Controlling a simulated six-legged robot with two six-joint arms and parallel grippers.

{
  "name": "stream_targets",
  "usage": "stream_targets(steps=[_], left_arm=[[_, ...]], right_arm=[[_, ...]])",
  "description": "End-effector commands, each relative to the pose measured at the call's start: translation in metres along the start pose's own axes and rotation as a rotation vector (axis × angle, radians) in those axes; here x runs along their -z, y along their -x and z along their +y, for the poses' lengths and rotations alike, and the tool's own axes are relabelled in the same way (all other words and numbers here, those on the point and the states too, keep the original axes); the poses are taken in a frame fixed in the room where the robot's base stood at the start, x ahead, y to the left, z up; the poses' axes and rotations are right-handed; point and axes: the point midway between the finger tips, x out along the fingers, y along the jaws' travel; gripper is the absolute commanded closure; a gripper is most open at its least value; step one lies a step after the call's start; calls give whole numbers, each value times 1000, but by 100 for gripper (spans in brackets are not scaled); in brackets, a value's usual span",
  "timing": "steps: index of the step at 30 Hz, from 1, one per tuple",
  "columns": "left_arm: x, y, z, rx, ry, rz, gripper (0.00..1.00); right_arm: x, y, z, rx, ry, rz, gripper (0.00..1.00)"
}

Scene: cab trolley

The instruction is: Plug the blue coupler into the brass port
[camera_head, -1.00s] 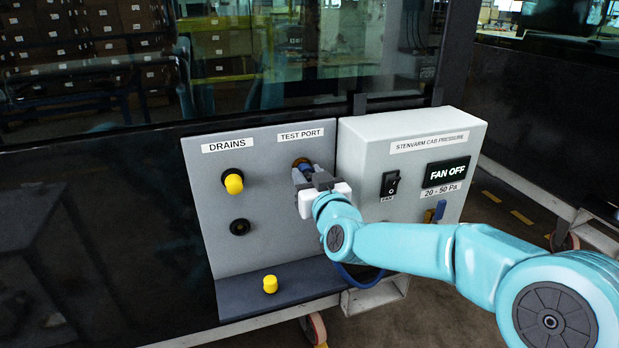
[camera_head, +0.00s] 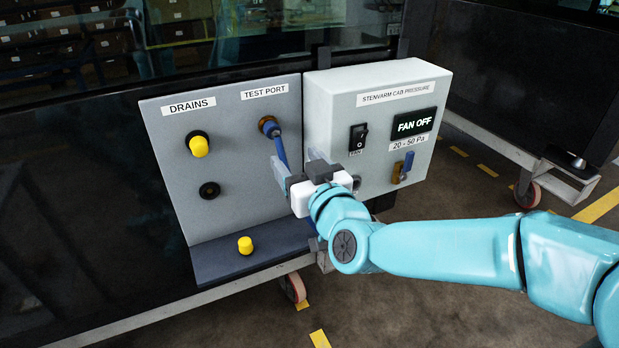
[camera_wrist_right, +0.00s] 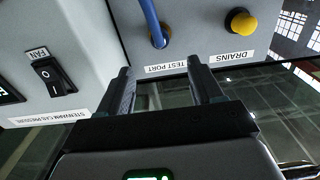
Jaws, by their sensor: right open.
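The brass port (camera_head: 267,122) is under the TEST PORT label on the grey panel. The blue coupler (camera_head: 271,131) sits at the port, with its blue hose (camera_head: 281,152) hanging down from it; how deep it is seated cannot be told. In the right wrist view the blue hose (camera_wrist_right: 149,20) runs to the port area, above the label. My right gripper (camera_head: 298,163) is open, drawn back from the panel, with its fingers apart. In the right wrist view no coupler is between the fingers (camera_wrist_right: 163,82). My left gripper is not in view.
Yellow caps are on the upper drain (camera_head: 198,146) and the dark ledge (camera_head: 245,245); a lower drain (camera_head: 209,190) is uncapped. The cab pressure box (camera_head: 395,85) stands right of the panel, with a rocker switch (camera_head: 358,137) and a blue-handled valve (camera_head: 404,167).

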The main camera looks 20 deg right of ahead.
Motion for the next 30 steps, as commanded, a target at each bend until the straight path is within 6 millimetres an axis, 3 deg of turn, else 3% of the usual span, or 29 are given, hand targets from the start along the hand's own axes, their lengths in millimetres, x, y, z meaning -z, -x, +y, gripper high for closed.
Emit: stream_targets(steps=[3,7,19,20,23,30], left_arm=[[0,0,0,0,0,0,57],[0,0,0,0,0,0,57],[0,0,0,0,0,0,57],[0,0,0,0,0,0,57],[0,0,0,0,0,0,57],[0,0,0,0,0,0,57]], right_arm=[[1,24,0,0,-2,1,34],[1,41,0,1,-1,1,34],[0,49,0,0,-1,0,34],[0,49,0,0,-1,0,31],[0,49,0,0,-1,0,0],[0,50,0,0,-1,0,0]])
